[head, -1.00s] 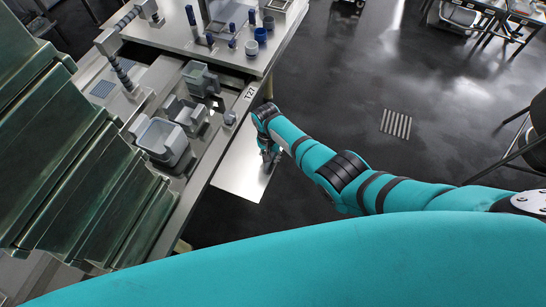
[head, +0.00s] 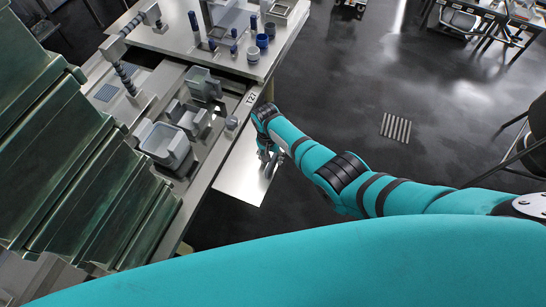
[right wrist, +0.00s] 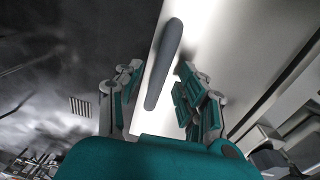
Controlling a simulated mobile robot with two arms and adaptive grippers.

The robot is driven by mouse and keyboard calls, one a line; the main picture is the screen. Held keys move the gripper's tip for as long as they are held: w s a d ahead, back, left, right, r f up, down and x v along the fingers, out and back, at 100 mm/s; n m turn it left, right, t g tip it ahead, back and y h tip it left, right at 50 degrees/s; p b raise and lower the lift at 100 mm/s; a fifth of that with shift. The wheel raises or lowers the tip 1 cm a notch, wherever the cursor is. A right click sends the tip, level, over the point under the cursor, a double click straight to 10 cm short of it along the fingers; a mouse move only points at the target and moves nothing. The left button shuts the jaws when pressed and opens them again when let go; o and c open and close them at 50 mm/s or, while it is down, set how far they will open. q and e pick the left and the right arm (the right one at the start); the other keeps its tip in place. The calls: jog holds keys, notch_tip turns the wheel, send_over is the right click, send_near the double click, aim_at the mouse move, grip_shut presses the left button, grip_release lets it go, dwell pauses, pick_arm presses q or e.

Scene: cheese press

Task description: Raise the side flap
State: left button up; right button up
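The side flap (head: 240,183) is a pale flat panel beside the long edge of the steel table marked T27. In the right wrist view the flap (right wrist: 232,50) fills the upper middle, with a grey rounded bar handle (right wrist: 167,62) in front of it. My right gripper (head: 269,158) is over the flap's outer edge in the head view. In the right wrist view its two fingers (right wrist: 160,70) are apart, one on each side of the handle, with gaps visible. Whether either finger touches the handle is unclear. My left gripper is not in view.
The steel table (head: 172,42) holds grey tubs (head: 166,143), blue cups (head: 262,41) and a tap-like fixture (head: 131,30). Dark floor right of the table is open, with a drain grate (head: 396,127) and chairs farther off.

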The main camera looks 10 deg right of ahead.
notch_tip(320, 180, up, 17)
jog(key=w+a+p, duration=0.2)
jog(key=p, duration=1.1)
jog(key=shift+a+p, duration=0.3)
jog(key=shift+p, duration=0.05)
dwell(0.5)
notch_tip(320, 180, up, 12)
jog(key=shift+w+a, duration=0.25)
jog(key=shift+a, duration=0.15)
dwell(0.6)
